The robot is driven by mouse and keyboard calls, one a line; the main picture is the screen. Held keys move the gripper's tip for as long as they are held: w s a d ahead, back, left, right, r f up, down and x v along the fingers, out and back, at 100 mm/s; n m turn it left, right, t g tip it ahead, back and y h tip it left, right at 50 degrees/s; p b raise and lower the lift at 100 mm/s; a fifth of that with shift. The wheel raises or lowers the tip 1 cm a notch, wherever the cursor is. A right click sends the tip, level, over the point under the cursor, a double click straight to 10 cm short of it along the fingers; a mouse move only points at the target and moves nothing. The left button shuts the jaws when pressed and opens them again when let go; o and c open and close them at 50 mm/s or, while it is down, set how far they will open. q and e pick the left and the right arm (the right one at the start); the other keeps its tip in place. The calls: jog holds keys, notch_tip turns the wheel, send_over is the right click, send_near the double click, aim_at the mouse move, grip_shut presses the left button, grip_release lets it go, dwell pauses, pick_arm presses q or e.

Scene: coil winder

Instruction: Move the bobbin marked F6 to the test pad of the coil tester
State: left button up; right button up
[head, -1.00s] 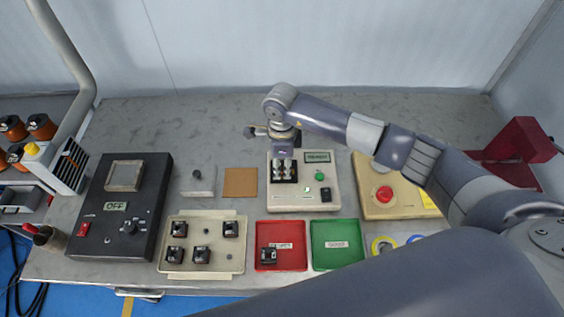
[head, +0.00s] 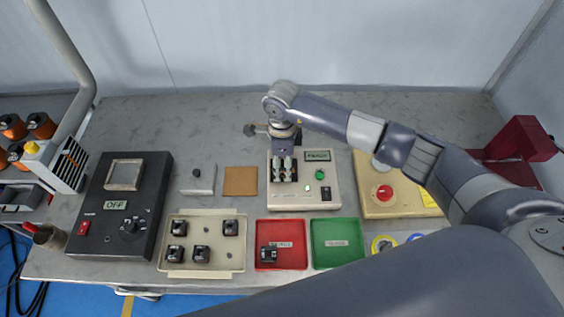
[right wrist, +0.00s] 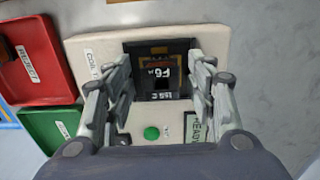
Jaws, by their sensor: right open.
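The cream coil tester (head: 312,201) stands mid-table, with a green button, a small display and a dark test pad at its left. My right gripper (head: 284,172) points down over that pad. In the right wrist view, the bobbin marked F6 (right wrist: 160,72) sits on the tester's dark pad area, between the open fingers of my right gripper (right wrist: 160,100). The fingers stand apart on both sides of it, and I see no clear contact. The coil tester (right wrist: 95,42) also shows around it. In the head view the fingers mostly hide the bobbin. My left gripper is not in view.
A cream tray (head: 215,262) holds several dark bobbins at front left. A red tray (head: 292,232) with one bobbin and an empty green tray (head: 337,232) stand before the tester. A brown pad (head: 240,181) lies left of it, a box with a red button (head: 384,193) right.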

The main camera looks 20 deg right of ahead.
notch_tip(320, 180, up, 12)
jog(key=b, duration=0.3)
jog(key=shift+b, duration=0.35)
jog(key=shift+f, duration=0.2)
